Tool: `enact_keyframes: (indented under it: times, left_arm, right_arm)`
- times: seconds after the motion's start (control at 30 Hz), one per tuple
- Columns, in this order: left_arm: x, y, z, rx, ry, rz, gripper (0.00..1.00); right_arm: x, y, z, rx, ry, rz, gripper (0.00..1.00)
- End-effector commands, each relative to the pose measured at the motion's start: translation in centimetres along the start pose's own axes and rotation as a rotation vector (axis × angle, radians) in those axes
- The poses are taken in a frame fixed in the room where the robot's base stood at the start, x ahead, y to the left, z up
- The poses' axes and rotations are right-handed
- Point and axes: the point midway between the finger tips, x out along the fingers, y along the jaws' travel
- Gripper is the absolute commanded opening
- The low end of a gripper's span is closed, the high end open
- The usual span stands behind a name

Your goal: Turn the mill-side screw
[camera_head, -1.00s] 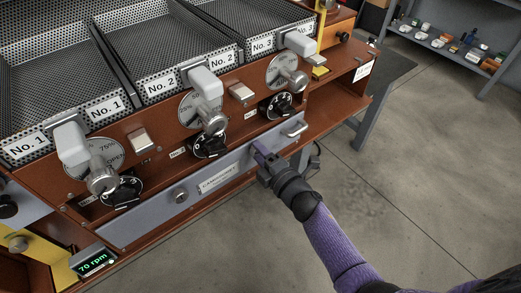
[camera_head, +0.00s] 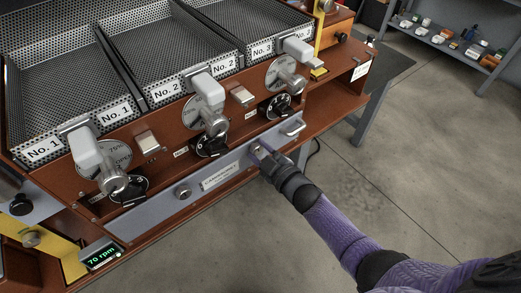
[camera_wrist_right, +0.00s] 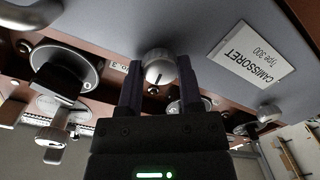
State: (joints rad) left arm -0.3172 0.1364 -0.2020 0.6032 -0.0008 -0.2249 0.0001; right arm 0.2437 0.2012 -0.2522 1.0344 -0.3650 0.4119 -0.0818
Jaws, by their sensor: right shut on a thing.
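A grey panel (camera_head: 150,212) runs along the front of the brown roaster. It carries a silver slotted screw near its right part, which shows between my fingers in the right wrist view (camera_wrist_right: 158,68). My right gripper (camera_head: 259,151) is at this screw, with one finger on each side of it, shut on it. A second silver screw (camera_head: 183,191) sits further left on the panel, beyond the label plate (camera_head: 221,176). My left gripper is not in view.
Black dials (camera_head: 211,145) and white-handled levers (camera_head: 207,90) sit above the panel. A speed display (camera_head: 100,255) reads 70 rpm. The floor in front is clear.

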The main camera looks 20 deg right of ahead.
Motion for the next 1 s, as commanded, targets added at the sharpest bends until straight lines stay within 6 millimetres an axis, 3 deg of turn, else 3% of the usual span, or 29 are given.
enact_keyframes:
  times: [0.4,0.97,1.0]
  left_arm:
    - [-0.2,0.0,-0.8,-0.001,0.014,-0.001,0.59]
    - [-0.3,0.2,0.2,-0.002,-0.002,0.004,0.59]
    - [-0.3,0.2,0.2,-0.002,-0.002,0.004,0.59]
  right_arm:
    - [-0.1,-0.1,0.1,0.167,0.004,-0.011,0.0]
    - [0.0,-0.1,0.1,0.192,0.006,-0.012,0.0]
    - [0.0,-0.1,0.1,0.192,0.006,-0.012,0.55]
